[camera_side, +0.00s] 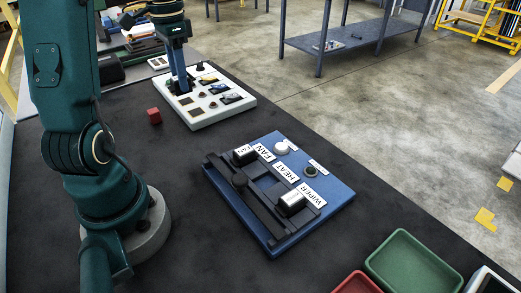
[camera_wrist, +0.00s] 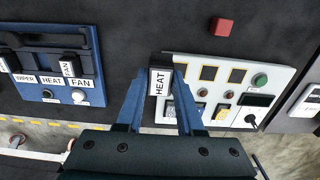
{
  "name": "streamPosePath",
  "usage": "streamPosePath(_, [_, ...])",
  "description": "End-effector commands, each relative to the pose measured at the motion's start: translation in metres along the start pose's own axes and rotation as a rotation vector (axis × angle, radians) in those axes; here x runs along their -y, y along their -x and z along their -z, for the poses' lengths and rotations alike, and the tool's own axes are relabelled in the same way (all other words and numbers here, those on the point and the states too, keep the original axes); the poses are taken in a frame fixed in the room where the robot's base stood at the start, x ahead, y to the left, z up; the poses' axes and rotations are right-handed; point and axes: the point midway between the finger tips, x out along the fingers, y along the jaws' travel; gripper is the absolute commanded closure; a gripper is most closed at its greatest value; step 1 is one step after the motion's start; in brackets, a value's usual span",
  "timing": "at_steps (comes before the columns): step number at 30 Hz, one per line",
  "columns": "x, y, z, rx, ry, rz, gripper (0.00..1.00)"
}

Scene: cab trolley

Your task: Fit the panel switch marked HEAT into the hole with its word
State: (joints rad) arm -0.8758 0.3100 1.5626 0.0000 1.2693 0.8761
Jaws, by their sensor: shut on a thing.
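My gripper (camera_wrist: 160,100) is shut on the HEAT switch (camera_wrist: 159,82), a dark block with a white label reading HEAT. In the side view my gripper (camera_side: 183,85) points down over the left part of the white panel, and the switch is mostly hidden by the fingers. The blue panel (camera_side: 325,185) lies on the dark table, right of and nearer than the gripper. It carries the word plates FAN, HEAT (camera_side: 286,172) and WIPER. The FAN switch (camera_side: 243,155) and the WIPER switch (camera_side: 291,203) sit beside their words. The place beside HEAT, between them, shows dark and empty.
The white panel (camera_side: 240,102) holds several small knobs, buttons and plates. A red cube (camera_side: 154,116) lies left of it. A raised dark bar (camera_side: 240,184) runs along the blue panel's left side. A green tray (camera_side: 412,262) and a red tray stand at the front right.

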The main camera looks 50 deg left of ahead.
Motion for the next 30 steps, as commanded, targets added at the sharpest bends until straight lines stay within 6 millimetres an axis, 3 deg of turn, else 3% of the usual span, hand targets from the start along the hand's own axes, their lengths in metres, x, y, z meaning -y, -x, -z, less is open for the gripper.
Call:
streamPosePath(16, [0.000,0.005,0.000,0.000,0.007,0.000,1.00])
streamPosePath(23, [-0.001,0.004,0.000,0.001,0.168,-0.001,1.00])
streamPosePath(26, [-0.011,0.003,0.006,0.003,0.260,-0.003,1.00])
streamPosePath(30, [-0.044,0.003,0.025,0.006,0.331,-0.003,1.00])
